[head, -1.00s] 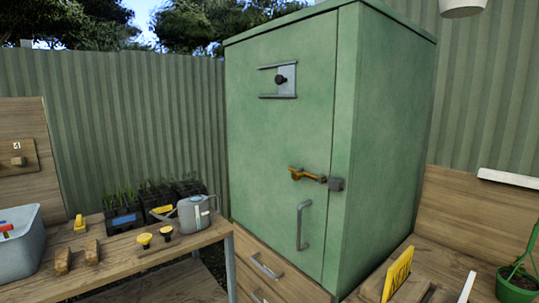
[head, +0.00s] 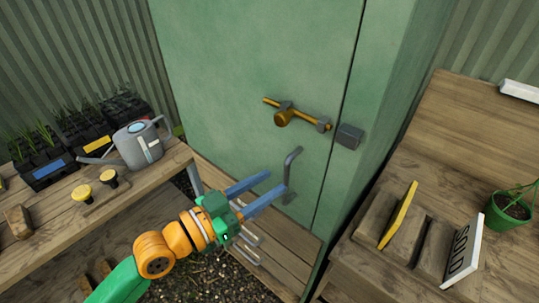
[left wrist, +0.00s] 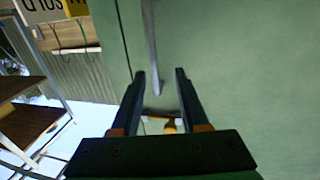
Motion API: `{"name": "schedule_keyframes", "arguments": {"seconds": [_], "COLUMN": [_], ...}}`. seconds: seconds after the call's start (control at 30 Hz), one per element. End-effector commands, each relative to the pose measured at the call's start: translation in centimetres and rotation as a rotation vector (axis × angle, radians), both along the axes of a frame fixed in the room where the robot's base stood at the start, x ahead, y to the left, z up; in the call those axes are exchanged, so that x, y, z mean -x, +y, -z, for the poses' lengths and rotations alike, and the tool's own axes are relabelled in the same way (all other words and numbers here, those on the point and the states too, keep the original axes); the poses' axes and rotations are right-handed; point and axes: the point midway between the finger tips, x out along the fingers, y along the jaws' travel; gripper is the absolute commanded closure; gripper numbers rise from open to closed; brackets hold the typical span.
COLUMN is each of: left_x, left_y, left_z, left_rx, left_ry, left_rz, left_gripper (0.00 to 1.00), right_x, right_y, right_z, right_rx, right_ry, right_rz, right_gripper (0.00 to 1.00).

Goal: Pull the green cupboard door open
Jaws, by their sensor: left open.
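The green cupboard door (head: 235,70) is closed in the head view and fills much of the left wrist view (left wrist: 240,60). Its grey bar handle (head: 292,172) stands upright low on the door. My left gripper (head: 277,183) is open, its blue fingers pointing at the handle from the left. In the left wrist view the handle (left wrist: 151,45) appears between the fingertips, closer to the left one; I cannot tell whether they touch. A brass bolt (head: 283,117) sits above the handle, its end seemingly short of the grey keeper (head: 348,136). My right gripper is not in view.
A left bench (head: 125,195) holds a watering can (head: 138,145) and seedling trays (head: 40,160). A right bench (head: 395,165) holds a SOLD sign (head: 465,250), a yellow card (head: 398,215) and a potted plant (head: 510,208).

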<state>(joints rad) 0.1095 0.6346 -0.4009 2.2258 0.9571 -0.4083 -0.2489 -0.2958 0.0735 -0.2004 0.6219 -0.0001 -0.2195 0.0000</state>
Motion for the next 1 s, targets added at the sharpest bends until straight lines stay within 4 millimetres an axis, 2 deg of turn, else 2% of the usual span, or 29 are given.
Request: {"name": "schedule_keyframes", "arguments": {"seconds": [0.03,0.23,0.53,0.7,1.0], "left_x": [-0.8,-3.0,-3.4,-3.4,-3.4], "left_y": [-0.8,-3.1,-3.5,-3.5,-3.5], "left_z": [-0.7,-0.3,0.0,0.0,0.0], "left_rx": [0.006,0.003,-0.001,-0.001,0.000], "left_ry": [-0.001,0.000,0.000,0.001,0.000], "left_rz": [-0.002,-0.003,-0.003,-0.004,-0.004], "left_gripper": [0.55,0.55,0.55,1.00,1.00], "right_x": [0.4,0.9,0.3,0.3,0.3], "right_y": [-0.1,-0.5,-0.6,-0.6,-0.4], "right_z": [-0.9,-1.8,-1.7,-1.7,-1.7], "right_rx": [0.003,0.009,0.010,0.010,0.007], "right_ry": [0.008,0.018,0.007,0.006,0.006], "right_rz": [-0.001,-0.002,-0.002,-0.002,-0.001], "right_gripper": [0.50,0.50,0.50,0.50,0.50]}}
